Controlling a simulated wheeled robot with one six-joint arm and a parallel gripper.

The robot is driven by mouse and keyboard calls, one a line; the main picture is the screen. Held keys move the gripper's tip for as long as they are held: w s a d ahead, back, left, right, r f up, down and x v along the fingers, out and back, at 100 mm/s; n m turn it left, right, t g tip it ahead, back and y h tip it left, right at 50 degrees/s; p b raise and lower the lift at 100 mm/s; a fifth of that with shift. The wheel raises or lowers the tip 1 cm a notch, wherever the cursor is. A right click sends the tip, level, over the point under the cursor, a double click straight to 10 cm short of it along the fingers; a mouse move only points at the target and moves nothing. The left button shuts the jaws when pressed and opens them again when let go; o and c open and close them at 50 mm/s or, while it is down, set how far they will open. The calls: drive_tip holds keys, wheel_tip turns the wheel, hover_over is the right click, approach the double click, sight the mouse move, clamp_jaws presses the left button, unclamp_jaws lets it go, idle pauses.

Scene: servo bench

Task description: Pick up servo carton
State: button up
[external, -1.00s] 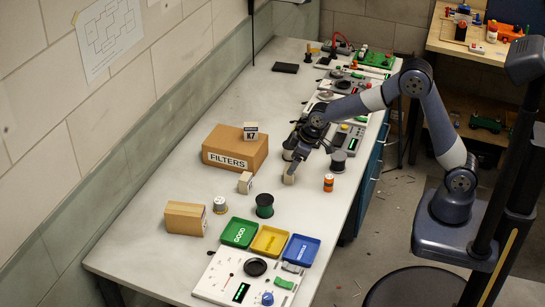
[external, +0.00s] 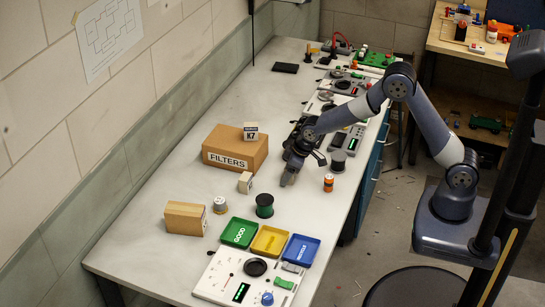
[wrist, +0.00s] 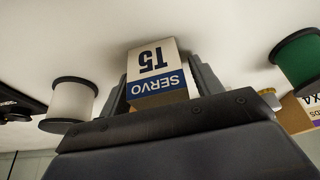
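In the external view my gripper (external: 288,180) is low over the bench, right of the FILTERS box, and hides the carton.
A FILTERS box (external: 235,148) with a K7 carton (external: 250,133) on top stands left. A small carton (external: 245,183), a green spool (external: 264,206) and an orange cylinder (external: 328,183) stand nearby. Green (external: 239,232), yellow (external: 271,240) and blue (external: 301,249) trays lie in front.

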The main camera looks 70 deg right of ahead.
drive_tip(key=c, duration=0.8)
wheel_tip(320, 180, up, 10)
drive_tip(key=shift+b, duration=0.75)
drive_tip(key=s+d+m, duration=0.1)
drive_tip(key=s, duration=0.2)
drive_tip(key=s+d+m+h, duration=0.1)
drive_tip(key=s+m, duration=0.1)
drive_tip(key=s, duration=0.1)
drive_tip(key=s+d+f+m+h, duration=0.1)
drive_tip(key=s+d+m, duration=0.1)
drive_tip(key=s, duration=0.1)
drive_tip(key=shift+s+d, duration=0.1)
drive_tip(key=shift+s, duration=0.15)
